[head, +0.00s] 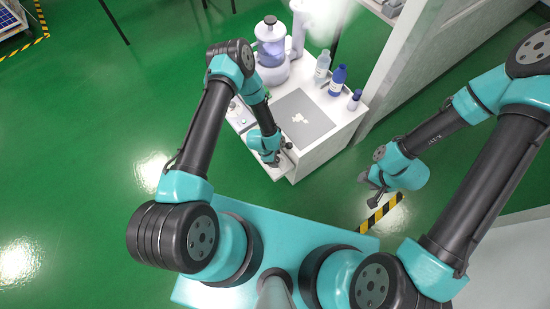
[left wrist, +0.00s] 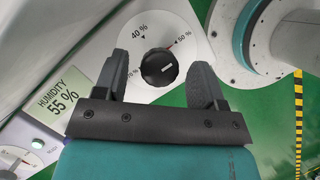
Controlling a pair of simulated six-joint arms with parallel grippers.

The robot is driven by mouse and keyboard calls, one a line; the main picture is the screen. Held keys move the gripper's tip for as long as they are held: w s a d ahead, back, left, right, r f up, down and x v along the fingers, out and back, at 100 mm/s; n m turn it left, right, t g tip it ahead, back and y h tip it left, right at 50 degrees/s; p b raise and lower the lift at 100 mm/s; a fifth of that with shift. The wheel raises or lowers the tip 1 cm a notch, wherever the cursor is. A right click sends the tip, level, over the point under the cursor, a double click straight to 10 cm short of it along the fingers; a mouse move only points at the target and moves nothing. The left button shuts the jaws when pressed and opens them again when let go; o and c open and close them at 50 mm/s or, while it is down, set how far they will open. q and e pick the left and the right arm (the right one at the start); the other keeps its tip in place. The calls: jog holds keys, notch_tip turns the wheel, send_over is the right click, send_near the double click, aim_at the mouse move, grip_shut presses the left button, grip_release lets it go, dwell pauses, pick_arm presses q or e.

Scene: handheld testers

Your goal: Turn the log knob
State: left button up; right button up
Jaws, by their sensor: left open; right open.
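A black round knob (left wrist: 159,67) with a short white mark sits on a white dial (left wrist: 185,22) in the left wrist view. The dial shows 40 %, 50 % and a partly covered 70 %, with a red pointer near 50 %. No label "log" can be read. My left gripper (left wrist: 160,82) is open, its fingers on either side of the knob in the picture; contact cannot be told. In the head view my left gripper (head: 277,158) is at the front of the white cabinet, and the knob is hidden. My right gripper (head: 371,190) is open and empty, over the floor.
A display (left wrist: 62,98) reads HUMIDITY 55 %, with a green light (left wrist: 37,143) and a second dial (left wrist: 14,160) below. On the white cabinet (head: 338,142) stand a blue-and-clear vessel (head: 270,45), several bottles including a blue one (head: 338,80), and a grey mat (head: 303,118).

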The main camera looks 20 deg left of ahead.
pick_arm(q)
jog(key=shift+c, duration=0.5)
jog(key=c, duration=0.8)
